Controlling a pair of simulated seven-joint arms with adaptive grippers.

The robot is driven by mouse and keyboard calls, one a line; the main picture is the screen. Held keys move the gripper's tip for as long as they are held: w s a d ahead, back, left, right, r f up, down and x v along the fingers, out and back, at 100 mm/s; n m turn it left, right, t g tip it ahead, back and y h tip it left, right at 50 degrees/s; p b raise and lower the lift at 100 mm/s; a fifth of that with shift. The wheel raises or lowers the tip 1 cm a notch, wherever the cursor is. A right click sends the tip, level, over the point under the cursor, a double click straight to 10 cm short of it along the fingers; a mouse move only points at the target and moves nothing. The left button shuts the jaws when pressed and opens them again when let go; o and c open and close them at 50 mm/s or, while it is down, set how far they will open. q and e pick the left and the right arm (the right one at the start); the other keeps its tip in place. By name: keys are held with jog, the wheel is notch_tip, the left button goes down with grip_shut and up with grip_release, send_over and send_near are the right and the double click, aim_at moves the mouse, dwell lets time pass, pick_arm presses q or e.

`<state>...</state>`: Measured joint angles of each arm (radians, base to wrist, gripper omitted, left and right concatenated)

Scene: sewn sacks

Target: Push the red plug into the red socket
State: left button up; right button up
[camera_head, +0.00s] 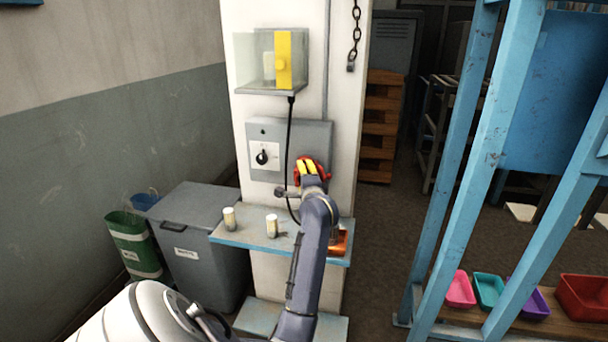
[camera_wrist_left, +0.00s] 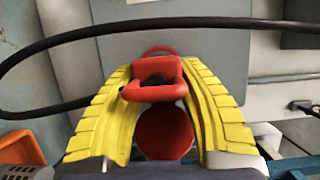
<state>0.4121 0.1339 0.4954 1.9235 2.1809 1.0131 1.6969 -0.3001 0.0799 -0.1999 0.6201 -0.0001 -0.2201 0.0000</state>
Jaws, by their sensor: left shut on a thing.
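My left gripper (camera_head: 308,167) is at the right side of the grey wall panel, its yellow fingers shut around red parts. In the left wrist view the fingers (camera_wrist_left: 160,110) close from both sides on the red plug (camera_wrist_left: 165,132), whose round end faces the camera. A red squared loop (camera_wrist_left: 155,90) and a red arc behind it, seemingly the red socket (camera_wrist_left: 158,50), line up against the grey panel. I cannot tell where plug ends and socket begins, or how deep the plug sits. My right gripper is not in view.
A black cable (camera_head: 288,140) hangs from the yellow-fronted clear box (camera_head: 284,60) and loops beside my gripper. The grey panel (camera_head: 262,132) has a black rotary switch (camera_head: 262,157). The shelf (camera_head: 245,235) below holds two pale cylinders and an orange tray (camera_head: 343,241).

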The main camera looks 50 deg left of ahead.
pick_arm(q)
jog(key=shift+w+a, duration=0.2)
jog(key=o, duration=1.1)
jog(key=v, duration=1.2)
jog(key=shift+d, duration=0.1)
